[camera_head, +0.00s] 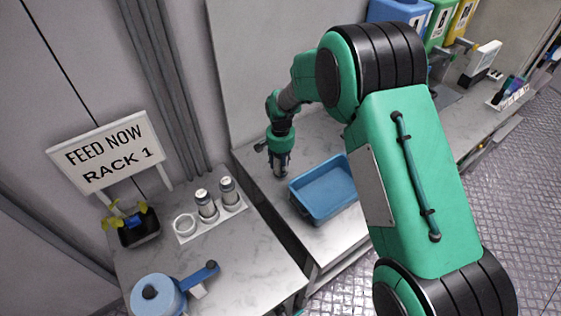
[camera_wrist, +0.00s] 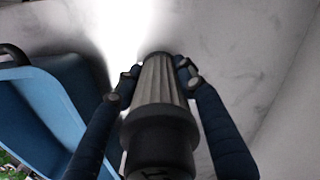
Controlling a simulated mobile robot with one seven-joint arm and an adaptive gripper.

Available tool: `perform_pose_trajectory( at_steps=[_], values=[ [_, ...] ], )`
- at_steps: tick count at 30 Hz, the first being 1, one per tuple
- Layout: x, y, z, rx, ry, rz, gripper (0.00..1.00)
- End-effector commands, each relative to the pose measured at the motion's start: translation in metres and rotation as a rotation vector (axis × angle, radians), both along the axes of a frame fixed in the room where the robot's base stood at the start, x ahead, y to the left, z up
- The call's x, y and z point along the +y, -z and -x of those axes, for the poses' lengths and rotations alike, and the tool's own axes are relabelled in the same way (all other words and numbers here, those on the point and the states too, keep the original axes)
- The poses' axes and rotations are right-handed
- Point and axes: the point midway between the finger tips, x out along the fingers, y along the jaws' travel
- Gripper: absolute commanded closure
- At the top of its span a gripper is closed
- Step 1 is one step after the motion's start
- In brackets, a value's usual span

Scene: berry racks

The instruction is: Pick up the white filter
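A pale, ribbed cylindrical filter (camera_wrist: 158,82) with a black cap fills the middle of the wrist view, its capped end towards the camera.
A blue bin (camera_head: 294,190) stands just right of my gripper; its wall also shows in the wrist view (camera_wrist: 62,95).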

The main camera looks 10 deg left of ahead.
Motion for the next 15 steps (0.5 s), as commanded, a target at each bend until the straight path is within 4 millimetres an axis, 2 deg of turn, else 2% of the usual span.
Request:
perform_pose_trajectory(
  at_steps=[11, 15],
  values=[
    [0.0002, -0.0013, -0.0002, -0.001, 0.0, 0.0, 0.88],
    [0.0003, -0.0084, -0.0004, -0.001, 0.0, -0.001, 0.88]
  ],
)
